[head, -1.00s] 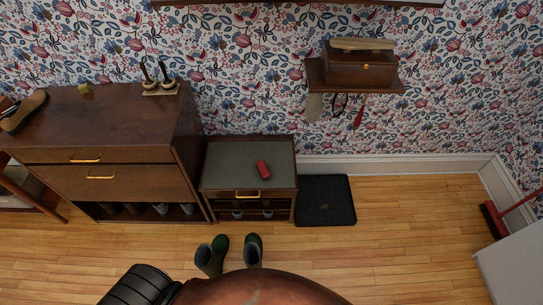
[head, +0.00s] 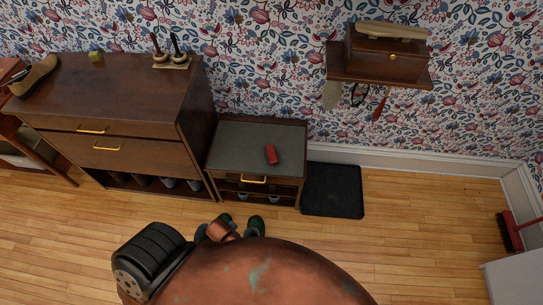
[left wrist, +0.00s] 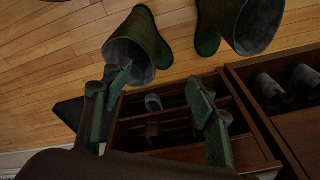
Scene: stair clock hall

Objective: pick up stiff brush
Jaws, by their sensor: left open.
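A small red block-like object (head: 271,154) lies on the grey top of the low bench (head: 236,141). It may be the stiff brush, but I cannot make out bristles. My left gripper (left wrist: 157,78) is open and empty in the left wrist view. Its green fingers are spread in front of the bench's open shoe compartments (left wrist: 165,110), near a green boot (left wrist: 140,45). The red object does not show in that view. My right gripper is not in view.
A brown cabinet (head: 115,95) stands left of the bench and a black mat (head: 333,190) lies to its right. A wall shelf (head: 380,72) with hanging items is above. A red broom (head: 509,232) is at right. A green boot (head: 257,226) stands before the bench.

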